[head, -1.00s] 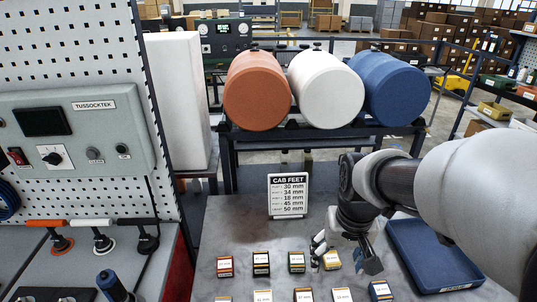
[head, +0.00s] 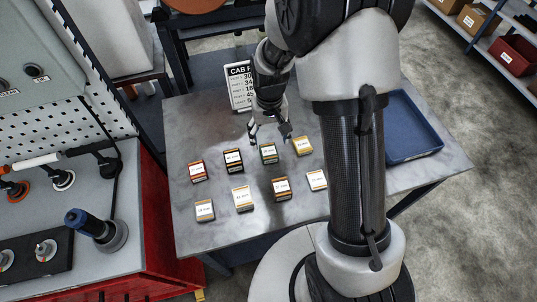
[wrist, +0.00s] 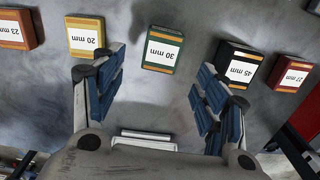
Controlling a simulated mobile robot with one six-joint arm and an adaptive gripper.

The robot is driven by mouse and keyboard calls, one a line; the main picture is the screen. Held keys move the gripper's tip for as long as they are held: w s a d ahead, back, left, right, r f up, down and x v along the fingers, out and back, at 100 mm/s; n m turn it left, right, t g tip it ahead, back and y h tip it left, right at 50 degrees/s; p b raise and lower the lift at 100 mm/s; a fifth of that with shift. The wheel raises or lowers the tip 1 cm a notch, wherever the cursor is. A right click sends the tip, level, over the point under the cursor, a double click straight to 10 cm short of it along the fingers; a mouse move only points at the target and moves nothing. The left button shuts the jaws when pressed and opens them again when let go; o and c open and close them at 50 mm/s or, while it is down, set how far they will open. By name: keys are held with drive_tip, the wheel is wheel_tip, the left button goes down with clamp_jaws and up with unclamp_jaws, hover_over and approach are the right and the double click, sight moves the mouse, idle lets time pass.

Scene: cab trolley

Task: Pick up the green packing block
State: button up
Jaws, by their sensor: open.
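The green packing block (head: 268,153) stands in the back row of small blocks on the grey table (head: 215,228), between a black block and a yellow one. In the wrist view the green block (wrist: 163,49) has a white label reading 30 mm. It lies just beyond the fingertips, roughly centred between them. My gripper (head: 269,133) is open and empty, close behind the green block in the head view. Its blue-padded fingers also show in the wrist view (wrist: 160,78), spread wide with bare table between them.
The black block (head: 233,160) and yellow block (head: 302,146) flank the green one. The CAB FEET sign (head: 240,86) is behind my gripper. A blue tray (head: 412,125) lies at the right.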

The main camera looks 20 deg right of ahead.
sight(269, 150)
drive_tip(key=shift+a+f+b, duration=0.1)
drive_tip(key=shift+f+b, duration=1.2)
drive_tip(key=shift+f, duration=2.2)
drive_tip(key=shift+r, duration=0.1)
drive_tip(key=shift+c, duration=0.3)
drive_tip(key=c, duration=1.1)
